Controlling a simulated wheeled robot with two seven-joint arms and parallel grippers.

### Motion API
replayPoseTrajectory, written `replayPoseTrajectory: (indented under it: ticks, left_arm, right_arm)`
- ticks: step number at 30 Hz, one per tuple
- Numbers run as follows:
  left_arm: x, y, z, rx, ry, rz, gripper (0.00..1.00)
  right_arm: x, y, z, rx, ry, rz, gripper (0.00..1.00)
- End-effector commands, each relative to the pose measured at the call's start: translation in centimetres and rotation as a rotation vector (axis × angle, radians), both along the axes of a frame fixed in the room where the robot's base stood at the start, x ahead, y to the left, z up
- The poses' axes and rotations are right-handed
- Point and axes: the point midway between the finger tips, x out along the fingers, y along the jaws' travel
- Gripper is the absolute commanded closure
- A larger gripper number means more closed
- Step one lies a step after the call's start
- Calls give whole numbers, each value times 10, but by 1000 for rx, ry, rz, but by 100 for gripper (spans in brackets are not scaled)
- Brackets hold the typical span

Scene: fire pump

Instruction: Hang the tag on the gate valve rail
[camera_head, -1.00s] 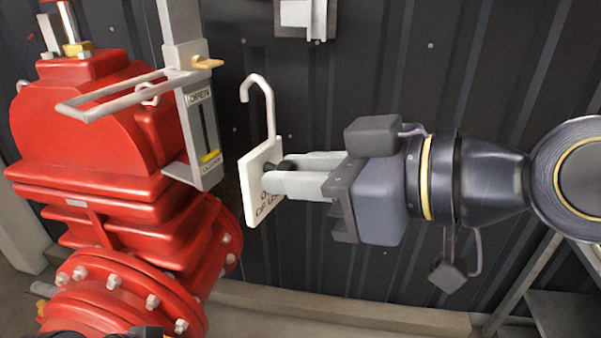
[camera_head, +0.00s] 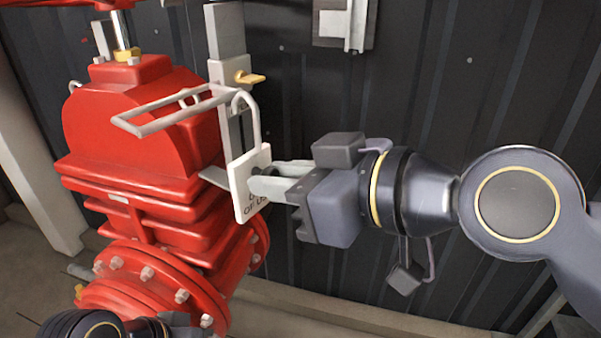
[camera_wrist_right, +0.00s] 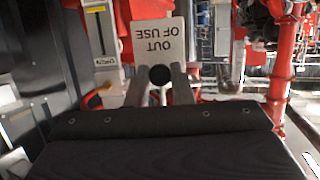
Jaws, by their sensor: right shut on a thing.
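In the right wrist view the tag (camera_wrist_right: 159,38) reads "OUT OF USE" upside down beyond my fingers (camera_wrist_right: 160,76). The grey looped gate valve rail (camera_head: 160,126) sticks out from the post on the red valve (camera_head: 140,125). The hook's bend overlaps the rail's right end in the picture; I cannot tell whether they touch. My left arm shows only partly at the bottom left.
A yellow pointer (camera_head: 249,77) sticks out from the grey post (camera_head: 224,35), just above the hook. A grey box (camera_head: 341,24) is on the dark corrugated wall (camera_head: 450,90). The red flange with bolts (camera_head: 150,285) lies below.

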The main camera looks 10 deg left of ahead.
Motion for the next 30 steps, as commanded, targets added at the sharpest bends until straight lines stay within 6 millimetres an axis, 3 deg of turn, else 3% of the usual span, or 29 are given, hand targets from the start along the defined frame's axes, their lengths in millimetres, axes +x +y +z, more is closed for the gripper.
replayPoseTrajectory:
  ticks: [30]
  left_arm:
    - [0, 0, 55, 0, 0, 0, 73]
  right_arm:
    - [31, 76, 3, -1, 1, 1, 92]
